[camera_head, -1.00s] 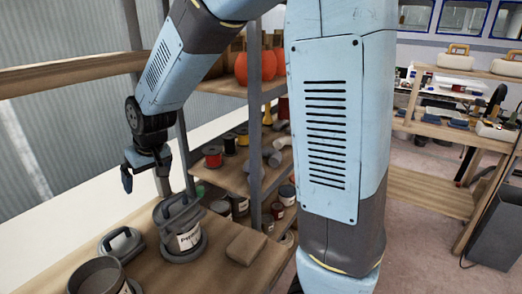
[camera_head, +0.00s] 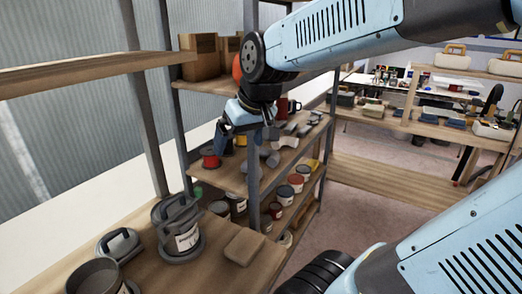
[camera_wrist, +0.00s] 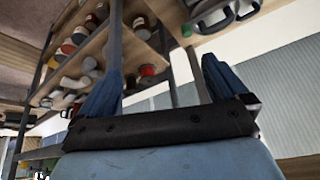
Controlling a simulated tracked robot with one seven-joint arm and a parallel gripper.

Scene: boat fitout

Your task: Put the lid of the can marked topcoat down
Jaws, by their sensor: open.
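A grey can (camera_head: 181,228) with a handled lid (camera_head: 176,208) on top stands on the wooden bench; its label seems to begin "PRI". A wide open grey can (camera_head: 97,277) stands at the front left, its label cut off by the picture edge. A loose grey lid (camera_head: 119,244) with a handle lies on the bench behind it. I cannot read "topcoat" on any can. My gripper (camera_head: 243,127) is open and empty, in front of the shelf rack, away from the cans. The wrist view shows both its fingers (camera_wrist: 163,88) spread, with nothing between them.
A wooden block (camera_head: 244,246) lies right of the lidded can. The shelf rack (camera_head: 232,178) behind holds spools, including a red spool (camera_head: 210,158), tubes and several small cans. Uprights stand close to my gripper. A workbench (camera_head: 425,125) stands at the back right.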

